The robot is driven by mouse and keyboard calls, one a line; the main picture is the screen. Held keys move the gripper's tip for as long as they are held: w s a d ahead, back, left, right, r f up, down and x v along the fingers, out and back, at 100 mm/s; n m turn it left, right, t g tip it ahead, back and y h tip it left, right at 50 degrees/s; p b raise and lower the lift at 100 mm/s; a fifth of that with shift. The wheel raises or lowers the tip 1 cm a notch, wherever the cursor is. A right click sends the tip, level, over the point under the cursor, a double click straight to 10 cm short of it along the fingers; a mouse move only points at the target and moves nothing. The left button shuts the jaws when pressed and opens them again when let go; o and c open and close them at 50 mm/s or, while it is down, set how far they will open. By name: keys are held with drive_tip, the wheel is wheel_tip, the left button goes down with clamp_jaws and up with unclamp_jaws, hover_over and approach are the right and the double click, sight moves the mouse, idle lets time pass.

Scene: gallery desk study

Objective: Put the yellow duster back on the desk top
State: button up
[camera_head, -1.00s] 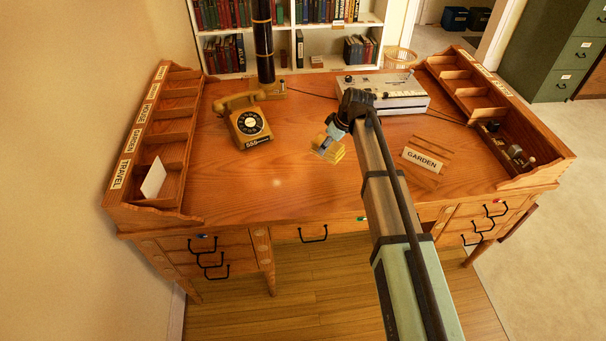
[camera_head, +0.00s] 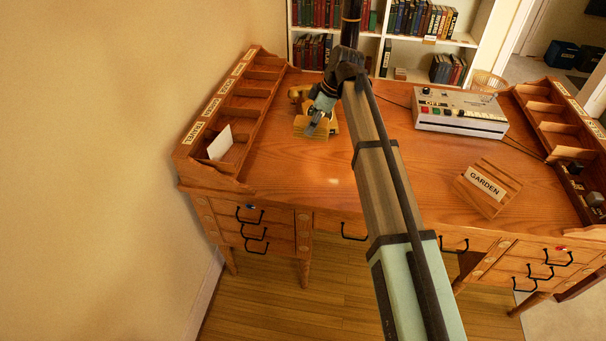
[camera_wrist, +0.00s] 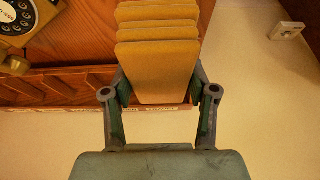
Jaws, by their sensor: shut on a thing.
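My gripper (camera_head: 322,116) is shut on the yellow duster (camera_head: 309,129), a folded yellow cloth. In the head view the duster is in front of the telephone and hides much of it. The wrist view shows the duster (camera_wrist: 157,55) as stacked folds between the two fingers of my gripper (camera_wrist: 160,88). The desk top (camera_head: 370,190) spreads below and to the right. The head view does not show clearly how high the duster is above it.
A yellow telephone (camera_wrist: 14,22) stands near the left pigeonhole rack (camera_head: 231,108), which holds a white card (camera_head: 220,143). The front middle of the desk is bare.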

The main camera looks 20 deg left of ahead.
wheel_tip(320, 180, down, 19)
drive_tip(key=p, duration=0.4)
drive_tip(key=shift+f, duration=0.2)
drive_tip(key=o, duration=1)
drive_tip(key=shift+r, duration=0.2)
drive_tip(key=b+v, duration=0.2)
drive_tip(key=v, duration=1)
drive_tip(key=shift+w+b, duration=0.1)
drive_tip(key=shift+b, duration=0.2)
